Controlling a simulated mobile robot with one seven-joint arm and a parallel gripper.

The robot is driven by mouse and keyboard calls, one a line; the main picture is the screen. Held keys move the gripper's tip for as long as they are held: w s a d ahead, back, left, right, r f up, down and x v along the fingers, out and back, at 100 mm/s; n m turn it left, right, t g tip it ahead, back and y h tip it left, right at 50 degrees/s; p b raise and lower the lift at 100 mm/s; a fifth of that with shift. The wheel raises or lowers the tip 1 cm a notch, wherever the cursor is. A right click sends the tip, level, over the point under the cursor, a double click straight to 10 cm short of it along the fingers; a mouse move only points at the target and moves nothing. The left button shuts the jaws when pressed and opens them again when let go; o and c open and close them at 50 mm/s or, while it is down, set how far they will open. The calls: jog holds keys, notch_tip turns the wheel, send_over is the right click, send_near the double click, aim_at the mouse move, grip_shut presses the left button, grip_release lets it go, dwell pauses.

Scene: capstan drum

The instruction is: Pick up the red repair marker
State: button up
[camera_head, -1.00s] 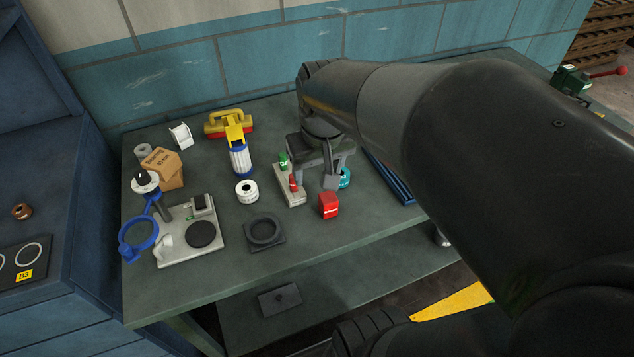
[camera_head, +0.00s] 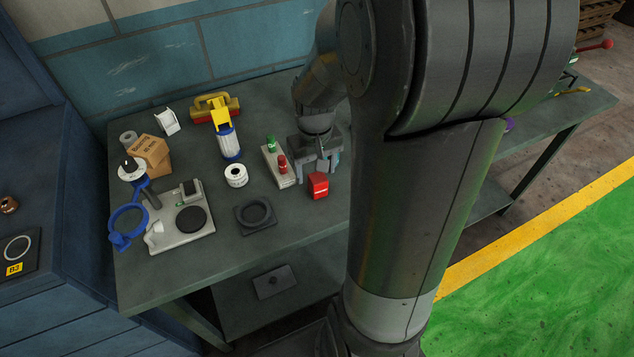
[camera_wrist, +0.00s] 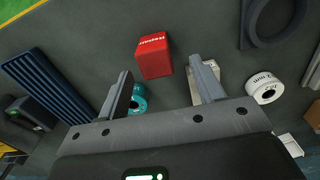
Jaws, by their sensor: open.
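A red block (camera_head: 318,185) stands on the bench in front of my gripper (camera_head: 317,170). In the wrist view the red block (camera_wrist: 154,56) bears the white word "Repair". A small red bottle-like piece (camera_head: 282,164) stands in a pale holder (camera_head: 287,181) with a green one (camera_head: 270,144), left of my gripper. In the wrist view the holder (camera_wrist: 212,71) is partly behind the right finger. My gripper (camera_wrist: 160,70) is open and empty, pointing down, with the red block seen beyond and between its fingertips, apart from them.
A white roll (camera_head: 236,175) and a dark round-recessed pad (camera_head: 256,214) lie left of the block. A teal roll (camera_wrist: 138,98) and a blue ribbed tray (camera_wrist: 47,86) lie at left in the wrist view. A grey fixture (camera_head: 182,222) stands farther left. Bench between pad and block is clear.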

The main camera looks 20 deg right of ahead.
aim_at(318, 177)
jog(key=f, duration=0.5)
jog(key=shift+s+d, duration=0.2)
jog(key=shift+d, duration=0.05)
jog(key=c, duration=1.1)
